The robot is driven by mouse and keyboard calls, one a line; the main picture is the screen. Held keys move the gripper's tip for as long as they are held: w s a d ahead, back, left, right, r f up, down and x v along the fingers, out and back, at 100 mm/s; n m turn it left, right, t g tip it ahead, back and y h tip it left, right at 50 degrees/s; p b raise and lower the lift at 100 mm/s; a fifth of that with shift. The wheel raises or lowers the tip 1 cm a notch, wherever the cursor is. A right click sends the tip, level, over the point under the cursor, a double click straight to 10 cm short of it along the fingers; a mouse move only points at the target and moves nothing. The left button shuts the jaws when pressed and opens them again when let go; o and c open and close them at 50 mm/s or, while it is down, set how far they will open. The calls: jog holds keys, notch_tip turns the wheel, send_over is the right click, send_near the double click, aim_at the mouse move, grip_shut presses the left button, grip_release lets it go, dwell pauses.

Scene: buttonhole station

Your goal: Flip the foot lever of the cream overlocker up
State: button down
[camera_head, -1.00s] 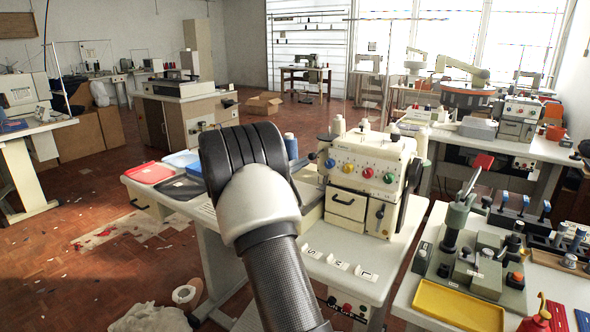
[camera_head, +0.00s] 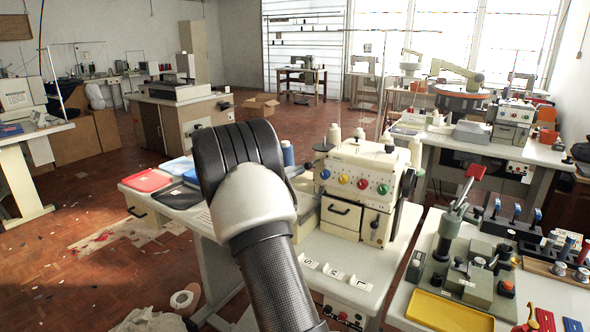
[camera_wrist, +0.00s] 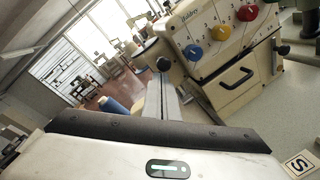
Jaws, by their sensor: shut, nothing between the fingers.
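The cream overlocker (camera_head: 357,185) stands on the middle table, with blue, yellow, red and green dials across its front. In the wrist view the overlocker (camera_wrist: 222,62) fills the upper right, tilted, with its black handle and dials showing. In the head view my arm's wrist covers the area left of the machine, and the fingers are hidden.
Thread cones (camera_head: 334,134) stand behind the overlocker; a blue spool (camera_head: 287,154) is beside my wrist. White lettered tiles (camera_head: 334,272) lie at the table front. A red tray (camera_head: 147,181) lies at left. A fixture with a red-tipped lever (camera_head: 475,172) stands on the right bench.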

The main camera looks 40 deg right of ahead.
notch_tip(320, 180, up, 7)
jog(key=d+g+y+p, duration=0.1)
jog(key=y+p, duration=0.5)
jog(key=p, duration=1.2)
jog(key=shift+w+n+g, duration=0.15)
jog(key=shift+n+g, duration=0.25)
jog(key=shift+g, duration=0.1)
jog(key=shift+f, duration=0.1)
